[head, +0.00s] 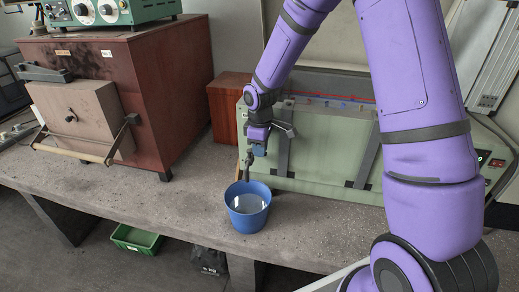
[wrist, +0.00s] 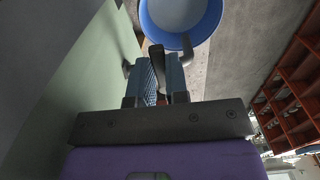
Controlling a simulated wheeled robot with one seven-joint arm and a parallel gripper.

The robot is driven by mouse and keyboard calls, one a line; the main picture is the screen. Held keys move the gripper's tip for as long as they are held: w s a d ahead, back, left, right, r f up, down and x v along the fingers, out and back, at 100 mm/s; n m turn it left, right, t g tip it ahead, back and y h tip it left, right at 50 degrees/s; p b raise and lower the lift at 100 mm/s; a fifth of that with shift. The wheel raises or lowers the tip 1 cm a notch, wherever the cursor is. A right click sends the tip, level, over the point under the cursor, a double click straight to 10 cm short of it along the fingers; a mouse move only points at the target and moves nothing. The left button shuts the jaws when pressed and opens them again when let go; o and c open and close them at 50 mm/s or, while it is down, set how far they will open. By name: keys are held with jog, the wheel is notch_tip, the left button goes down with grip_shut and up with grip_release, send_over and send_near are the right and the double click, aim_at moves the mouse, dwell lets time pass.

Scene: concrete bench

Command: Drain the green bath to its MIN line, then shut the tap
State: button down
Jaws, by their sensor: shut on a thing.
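The green bath (head: 330,179) is a long pale-green tank on the bench, and its side also fills the left of the wrist view (wrist: 72,75). Its MIN mark and water level cannot be read. The tap (head: 247,166) sticks out low at its left end. My gripper (head: 257,143) is shut on the tap's dark lever (wrist: 156,58), which stands between the fingers in the wrist view. The tap's spout (wrist: 187,55) points over a blue bucket (head: 247,213) holding some clear water; the bucket also shows in the wrist view (wrist: 182,40). I cannot make out a stream.
A brown furnace-like cabinet (head: 145,85) with a front door and bar handle stands at left, a green dial instrument (head: 110,10) on top. A red-brown box (head: 227,105) sits behind the tap. The bench (head: 180,195) is clear left of the bucket, whose base is near the front edge.

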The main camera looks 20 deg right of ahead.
dwell(0.4)
jog(key=c, duration=1.1)
grip_release()
jog(key=shift+r, duration=0.1)
notch_tip(320, 180, up, 11)
jog(key=shift+f, duration=0.15)
